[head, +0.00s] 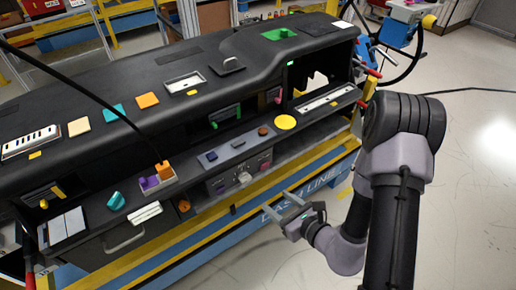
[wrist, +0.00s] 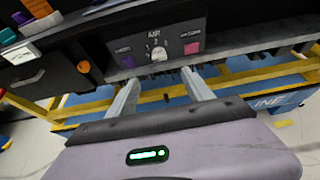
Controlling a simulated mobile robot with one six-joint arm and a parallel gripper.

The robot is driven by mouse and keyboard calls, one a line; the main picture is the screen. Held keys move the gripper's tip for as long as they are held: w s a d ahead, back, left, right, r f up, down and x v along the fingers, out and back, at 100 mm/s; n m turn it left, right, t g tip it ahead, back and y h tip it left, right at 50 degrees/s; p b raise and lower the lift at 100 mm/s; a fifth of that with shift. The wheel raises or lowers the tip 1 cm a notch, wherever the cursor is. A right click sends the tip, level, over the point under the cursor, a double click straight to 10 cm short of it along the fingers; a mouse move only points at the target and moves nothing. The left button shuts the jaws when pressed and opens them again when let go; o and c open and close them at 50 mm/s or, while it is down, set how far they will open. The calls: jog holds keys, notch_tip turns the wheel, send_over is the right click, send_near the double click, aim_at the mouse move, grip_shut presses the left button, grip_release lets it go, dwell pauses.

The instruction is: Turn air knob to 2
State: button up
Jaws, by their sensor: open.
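The air knob is a small pale knob (head: 244,177) on the dark panel at the front of the dashboard. In the wrist view the knob (wrist: 160,51) sits under the word AIR with small numerals around it; which one it points to is too small to tell. My gripper (head: 278,202) is open and empty, in front of the panel, to the lower right of the knob in the head view. In the wrist view its two fingers (wrist: 161,77) are spread, with tips just below the knob in the picture, apart from it.
Beside the knob are a purple patch (wrist: 127,62) and a pink patch (wrist: 193,47). An orange round knob (wrist: 84,67) is further left. A shelf with a yellow disc (head: 285,122) is above. A yellow and blue frame (head: 220,222) runs below the panel.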

aim_at(247, 180)
jog(key=b+x, duration=1.3)
jog(key=x, duration=0.3)
jog(key=shift+w+a+f+b, duration=0.15)
jog(key=shift+a+b, duration=0.15)
grip_shut()
